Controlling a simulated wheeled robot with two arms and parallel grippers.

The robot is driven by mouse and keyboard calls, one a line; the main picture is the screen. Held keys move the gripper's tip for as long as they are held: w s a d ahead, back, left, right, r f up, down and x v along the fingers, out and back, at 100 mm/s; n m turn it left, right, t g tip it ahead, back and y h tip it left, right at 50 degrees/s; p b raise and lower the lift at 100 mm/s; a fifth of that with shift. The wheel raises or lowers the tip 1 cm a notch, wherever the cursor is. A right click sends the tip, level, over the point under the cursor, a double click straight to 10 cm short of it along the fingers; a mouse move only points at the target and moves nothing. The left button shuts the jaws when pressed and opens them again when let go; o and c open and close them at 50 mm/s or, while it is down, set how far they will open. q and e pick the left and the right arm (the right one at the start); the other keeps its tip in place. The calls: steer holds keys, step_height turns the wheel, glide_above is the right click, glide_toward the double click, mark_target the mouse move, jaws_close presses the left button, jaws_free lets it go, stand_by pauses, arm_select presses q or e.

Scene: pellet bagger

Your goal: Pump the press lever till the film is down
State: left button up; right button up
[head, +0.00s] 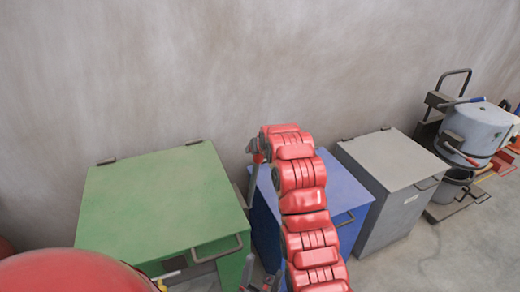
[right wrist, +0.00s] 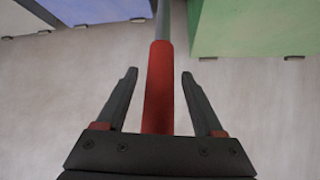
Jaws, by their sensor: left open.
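The press lever is a grey rod with a red grip (right wrist: 159,90), standing between the green and blue boxes. Its red grip also shows small in the head view (head: 259,157), partly hidden by my right arm. My right gripper (right wrist: 158,95) is open. Its two dark fingers lie on either side of the red grip, with a visible gap on each side. My left gripper (head: 262,278) shows at the bottom edge of the head view, open and empty in front of the gap between the boxes. I cannot make out any film.
A green box (head: 160,195) stands left, a blue box (head: 345,190) in the middle and a grey box (head: 390,160) to its right, along the wall. A grey drum machine (head: 478,125) stands far right. Bare floor (head: 450,250) shows at the lower right.

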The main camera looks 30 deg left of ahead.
steer(key=shift+d+r, duration=0.1)
steer(key=p+v, duration=1)
steer(key=v, duration=0.7)
steer(key=shift+d+p, duration=0.15)
steer(key=shift+p, duration=0.2)
